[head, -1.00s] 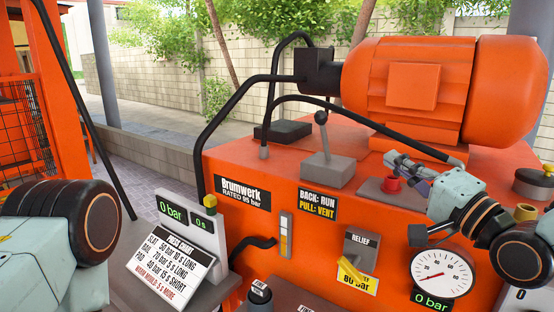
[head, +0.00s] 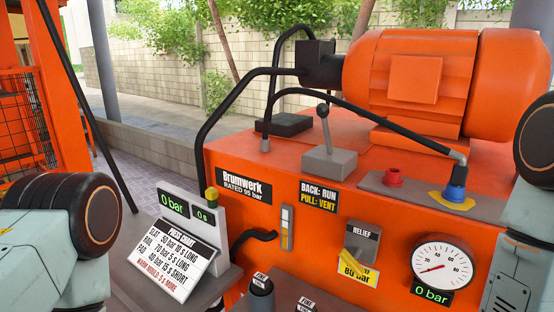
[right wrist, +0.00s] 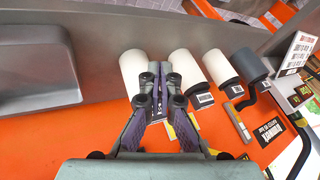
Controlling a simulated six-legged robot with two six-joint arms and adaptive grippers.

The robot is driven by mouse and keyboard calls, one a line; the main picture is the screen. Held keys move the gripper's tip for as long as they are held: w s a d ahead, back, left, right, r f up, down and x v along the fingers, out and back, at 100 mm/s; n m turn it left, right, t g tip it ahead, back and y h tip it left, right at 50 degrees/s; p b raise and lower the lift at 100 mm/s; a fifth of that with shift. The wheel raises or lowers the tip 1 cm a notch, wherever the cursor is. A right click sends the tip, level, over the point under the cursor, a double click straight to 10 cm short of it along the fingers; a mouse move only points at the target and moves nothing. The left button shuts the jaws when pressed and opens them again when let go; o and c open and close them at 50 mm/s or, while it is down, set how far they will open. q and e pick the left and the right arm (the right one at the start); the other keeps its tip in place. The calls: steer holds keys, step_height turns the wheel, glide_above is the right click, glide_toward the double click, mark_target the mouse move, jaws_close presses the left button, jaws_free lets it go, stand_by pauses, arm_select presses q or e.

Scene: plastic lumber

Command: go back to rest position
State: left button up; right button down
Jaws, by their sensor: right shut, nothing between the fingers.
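My right gripper (right wrist: 160,82) shows in the right wrist view with its fingers together and nothing between them. It hangs over an orange surface, in front of pale cylinders. In the head view only part of my right arm shows at the right edge, and its gripper is out of frame. Part of my left arm shows at the left edge; its gripper is out of frame. The orange Brumwerk machine (head: 290,215) stands ahead. On its top a black hose ends at a blue fitting (head: 455,194) on a yellow plate, beside a red fitting (head: 394,177).
A grey lever block (head: 328,163) stands on the machine's top. The gauge (head: 442,268) and the display below it read about zero. A press chart (head: 175,258) stands at the lower left. Pale cylinders (right wrist: 188,67) lie near my right gripper, and a grey raised block (right wrist: 35,65) is at left.

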steer(key=s+d+f+n+g+h, duration=0.1)
steer(key=s+f+n+g, duration=0.2)
steer(key=s, duration=0.7)
steer(key=s+d+f+n+g+h, duration=0.1)
steer(key=s+f+g, duration=0.3)
steer(key=s, duration=0.6)
step_height(320, 180, down, 15)
steer(key=b, duration=1.3)
steer(key=shift+w+t+b, duration=0.35)
steer(key=shift+w+t, duration=0.05)
steer(key=shift+w, duration=0.05)
steer(key=shift+s, duration=0.1)
steer(key=shift+s, duration=0.1)
